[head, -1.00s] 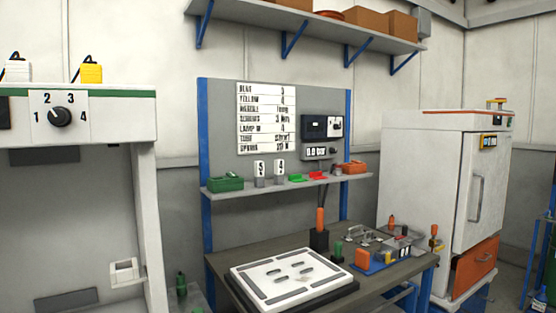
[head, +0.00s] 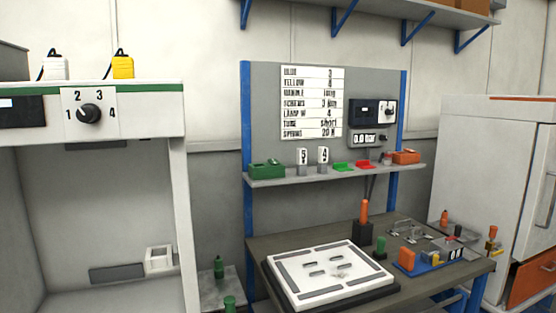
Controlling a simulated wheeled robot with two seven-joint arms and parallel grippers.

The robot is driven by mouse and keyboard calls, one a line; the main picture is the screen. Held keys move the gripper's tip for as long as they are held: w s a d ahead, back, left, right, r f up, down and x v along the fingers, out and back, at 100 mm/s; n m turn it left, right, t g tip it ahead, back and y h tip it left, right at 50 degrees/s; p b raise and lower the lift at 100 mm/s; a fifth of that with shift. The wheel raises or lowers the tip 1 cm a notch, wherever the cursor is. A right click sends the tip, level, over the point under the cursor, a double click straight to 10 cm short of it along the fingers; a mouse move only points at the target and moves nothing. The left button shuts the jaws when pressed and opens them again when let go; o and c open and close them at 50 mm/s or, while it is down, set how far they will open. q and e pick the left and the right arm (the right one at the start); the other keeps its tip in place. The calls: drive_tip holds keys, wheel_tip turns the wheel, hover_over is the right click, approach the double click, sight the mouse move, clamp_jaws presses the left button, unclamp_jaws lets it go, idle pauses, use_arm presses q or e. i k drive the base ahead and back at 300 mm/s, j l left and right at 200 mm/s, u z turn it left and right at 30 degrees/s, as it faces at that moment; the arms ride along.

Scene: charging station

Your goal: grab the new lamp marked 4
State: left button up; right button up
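A small white piece marked 4 (head: 323,155) stands upright on a grey base on the narrow shelf (head: 400,165) of the workbench. A similar piece marked 5 (head: 302,157) stands just left of it. Whether these pieces are lamps or labels for them is too small to tell. Neither of my grippers is in the head view.
A green box (head: 267,170) is left on the shelf; green and red trays (head: 366,166) and an orange item (head: 405,157) are right. Below, the bench holds a white panel (head: 298,292) and several small tools. A dial cabinet (head: 178,135) stands left, a white cabinet (head: 485,150) right.

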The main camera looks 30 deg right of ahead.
sight(322, 165)
drive_tip(key=l+u, duration=0.3)
drive_tip(key=l, duration=0.3)
drive_tip(key=l+u, duration=0.3)
drive_tip(key=l, duration=0.3)
drive_tip(key=k+l+u, duration=0.15)
drive_tip(key=l+u, duration=0.15)
drive_tip(key=l, duration=0.3)
